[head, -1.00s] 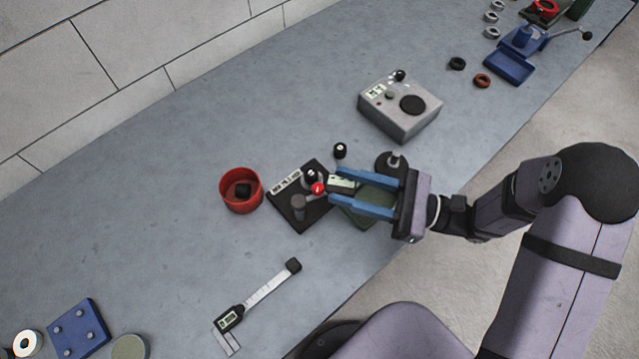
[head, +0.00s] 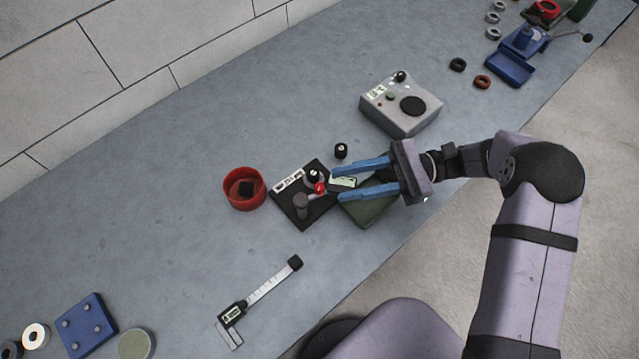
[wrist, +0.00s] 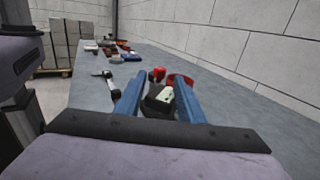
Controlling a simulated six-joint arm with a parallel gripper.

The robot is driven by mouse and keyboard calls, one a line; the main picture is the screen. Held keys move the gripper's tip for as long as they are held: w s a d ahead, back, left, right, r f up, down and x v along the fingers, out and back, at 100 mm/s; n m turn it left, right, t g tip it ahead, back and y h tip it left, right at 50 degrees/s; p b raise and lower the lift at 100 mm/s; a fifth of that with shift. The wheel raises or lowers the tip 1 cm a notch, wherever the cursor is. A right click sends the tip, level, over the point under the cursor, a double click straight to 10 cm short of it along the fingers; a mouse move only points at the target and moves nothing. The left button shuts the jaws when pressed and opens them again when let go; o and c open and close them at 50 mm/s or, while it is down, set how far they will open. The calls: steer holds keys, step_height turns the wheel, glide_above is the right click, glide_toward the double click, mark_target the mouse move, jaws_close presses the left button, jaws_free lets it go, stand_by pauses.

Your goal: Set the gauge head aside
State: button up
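The likely gauge head is a small dark unit with a pale display (head: 343,183), joined to or touching a red knob (head: 320,188). It lies at the right edge of a black labelled plate (head: 288,208) with an upright grey post, beside a green block (head: 369,207). My gripper (head: 338,184) has its blue fingers spread on either side of the unit, with gaps visible, so it does not look clamped. In the wrist view the pale display (wrist: 165,95) shows between the fingers, with the red knob (wrist: 157,74) beyond. Fingertip height above the unit is unclear.
A red cup (head: 243,190) stands left of the plate, and a small black cylinder (head: 341,150) stands just behind. A grey box (head: 400,105) is at the back right. A caliper (head: 260,298) lies in front.

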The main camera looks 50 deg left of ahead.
mark_target(319, 187)
steer(key=shift+p+x, duration=1.1)
steer(key=shift+x, duration=2.2)
steer(key=shift+c, duration=0.3)
jaws_close()
